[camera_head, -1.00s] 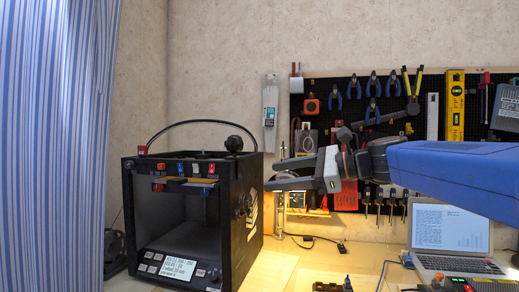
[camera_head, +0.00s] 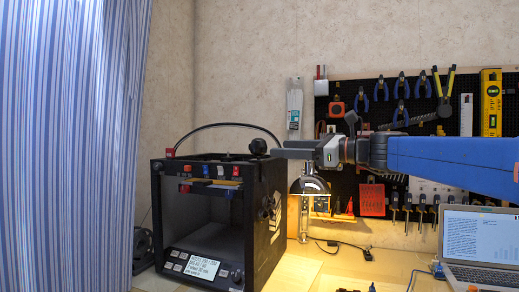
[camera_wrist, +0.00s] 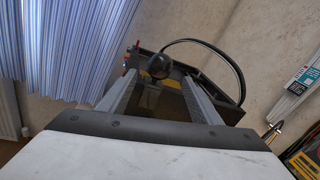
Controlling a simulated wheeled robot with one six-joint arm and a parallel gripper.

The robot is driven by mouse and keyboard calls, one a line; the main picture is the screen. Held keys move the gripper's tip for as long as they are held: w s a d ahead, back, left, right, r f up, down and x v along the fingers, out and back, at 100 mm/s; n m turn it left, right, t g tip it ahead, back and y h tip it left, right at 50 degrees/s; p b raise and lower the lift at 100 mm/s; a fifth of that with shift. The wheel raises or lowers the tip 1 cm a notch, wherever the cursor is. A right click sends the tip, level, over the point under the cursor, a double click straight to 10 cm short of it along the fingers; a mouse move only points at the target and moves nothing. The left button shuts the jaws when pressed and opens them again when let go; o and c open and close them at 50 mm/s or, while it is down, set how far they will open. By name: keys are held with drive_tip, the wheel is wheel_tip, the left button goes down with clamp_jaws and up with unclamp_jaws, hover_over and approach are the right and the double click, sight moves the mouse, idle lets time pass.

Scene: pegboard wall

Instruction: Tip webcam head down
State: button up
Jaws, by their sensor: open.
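The webcam head (camera_head: 259,146) is a small dark ball on the top right edge of a black box-shaped 3D printer (camera_head: 163,225). My gripper (camera_head: 280,149) is level with it, just to its right, its fingers seen edge-on and pointing left. In the wrist view the webcam head (camera_wrist: 159,66) shows ahead, between the tips of my open gripper (camera_wrist: 160,85). The gap between the fingers is empty. I cannot tell whether a fingertip touches the webcam. Its mount is hard to make out.
A black cable (camera_head: 225,125) arches over the printer. A lit desk lamp (camera_head: 309,186) stands below my gripper. A pegboard of tools (camera_head: 440,130) hangs behind my arm. A laptop (camera_head: 482,238) is at the right. A striped curtain (camera_head: 70,130) hangs at the left.

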sight(266, 148)
drive_tip(key=x, duration=0.9)
drive_tip(key=shift+a+f, duration=0.1)
drive_tip(key=shift+a, duration=0.05)
